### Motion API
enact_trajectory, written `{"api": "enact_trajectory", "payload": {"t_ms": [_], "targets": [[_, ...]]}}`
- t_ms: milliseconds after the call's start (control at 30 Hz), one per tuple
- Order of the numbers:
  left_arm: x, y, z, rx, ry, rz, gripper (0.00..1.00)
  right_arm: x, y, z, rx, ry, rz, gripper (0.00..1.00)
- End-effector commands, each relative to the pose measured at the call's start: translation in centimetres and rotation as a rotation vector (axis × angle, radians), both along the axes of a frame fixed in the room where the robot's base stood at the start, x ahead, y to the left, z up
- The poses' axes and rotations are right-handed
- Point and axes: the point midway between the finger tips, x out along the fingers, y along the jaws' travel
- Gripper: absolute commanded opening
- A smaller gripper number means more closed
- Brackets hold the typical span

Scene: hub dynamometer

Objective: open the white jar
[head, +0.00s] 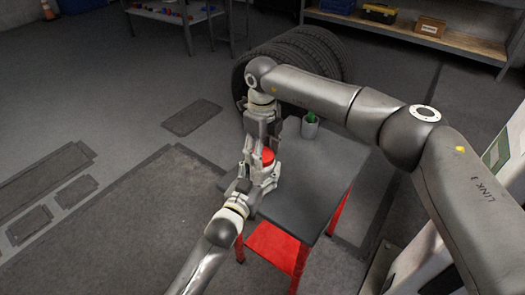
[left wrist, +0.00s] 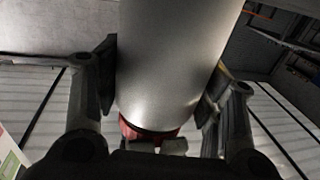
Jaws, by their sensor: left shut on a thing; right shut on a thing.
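The white jar (left wrist: 178,65) fills the middle of the left wrist view, between the two fingers of my left gripper (left wrist: 160,95), which is shut on its body. The jar's red lid (head: 267,156) shows in the head view; part of it also shows at the jar's lower end in the left wrist view (left wrist: 134,131). My right gripper (head: 262,146) comes down from above and is shut at the red lid. In the head view the grippers hide most of the jar. I cannot see a gap between lid and jar.
The jar is over a small dark table (head: 292,190) with red legs. A grey cup (head: 310,128) with something green in it stands at the table's back right. Stacked tyres (head: 310,55) are behind the table. The table's front right is clear.

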Motion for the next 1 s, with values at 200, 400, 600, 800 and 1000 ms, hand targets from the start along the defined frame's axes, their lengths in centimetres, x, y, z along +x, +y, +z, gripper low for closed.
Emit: {"api": "enact_trajectory", "payload": {"t_ms": [200,400,600,800,1000], "targets": [[0.00,-0.03,0.06,-0.001,-0.002,-0.001,0.00,0.05,-0.02,0.05,0.000,-0.001,0.368,0.24],[0.00,-0.03,0.07,-0.001,-0.002,-0.001,0.00,0.03,-0.01,0.07,0.001,-0.002,0.710,0.24],[0.00,-0.03,0.07,-0.001,-0.002,-0.001,0.00,0.02,0.00,0.10,0.001,-0.001,1.052,0.24],[-0.01,-0.04,0.07,-0.001,-0.002,-0.001,0.00,0.01,0.00,0.12,0.000,-0.001,1.395,0.24],[-0.01,-0.04,0.07,-0.001,-0.002,-0.001,0.00,0.00,0.00,0.14,0.000,-0.001,1.733,0.24]]}}
